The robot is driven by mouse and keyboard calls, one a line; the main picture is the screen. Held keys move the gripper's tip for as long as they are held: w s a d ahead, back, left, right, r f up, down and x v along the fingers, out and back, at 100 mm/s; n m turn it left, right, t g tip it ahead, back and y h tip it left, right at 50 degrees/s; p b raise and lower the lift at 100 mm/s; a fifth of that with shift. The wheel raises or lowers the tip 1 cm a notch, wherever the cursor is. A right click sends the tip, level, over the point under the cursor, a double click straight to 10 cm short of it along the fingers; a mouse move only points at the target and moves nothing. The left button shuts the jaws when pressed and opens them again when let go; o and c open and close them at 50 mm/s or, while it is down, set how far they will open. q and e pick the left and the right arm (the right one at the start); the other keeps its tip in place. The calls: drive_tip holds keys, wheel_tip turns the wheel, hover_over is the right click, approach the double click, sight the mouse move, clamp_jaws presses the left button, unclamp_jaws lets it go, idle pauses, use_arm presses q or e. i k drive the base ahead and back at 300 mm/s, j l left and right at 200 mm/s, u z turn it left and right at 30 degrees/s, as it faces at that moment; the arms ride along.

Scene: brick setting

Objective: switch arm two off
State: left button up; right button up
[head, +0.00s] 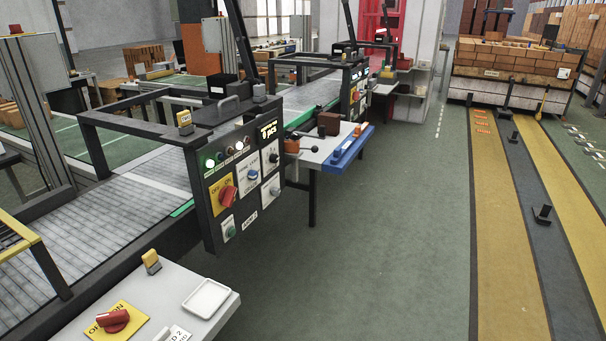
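A dark control panel (245,178) stands left of centre at the end of a conveyor. Its lower label (250,220) seems to read "ARM 2", in small print. A red rotary switch (228,195) sits on a yellow OFF/ON plate on this panel; I cannot tell surely which side its handle points to. A second red rotary switch (115,321) on a yellow OFF/ON plate lies on the near white table, by a partly cut-off label (175,334) ending in "D 2". Neither of my grippers is in view.
A white dish (206,299) lies on the near table (150,285). A side table with a blue edge (352,149) stands behind the panel. The green floor (380,250) to the right is clear.

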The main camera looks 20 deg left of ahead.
sight(226, 196)
drive_tip(key=i+u, duration=0.2)
drive_tip(key=i, duration=0.25)
drive_tip(key=i+l+u, duration=0.15)
drive_tip(key=i, duration=0.25)
drive_tip(key=i+l+u, duration=0.2)
drive_tip(key=i, duration=0.2)
drive_tip(key=i+l+u, duration=0.15)
drive_tip(key=i, duration=0.25)
drive_tip(key=l, duration=0.1)
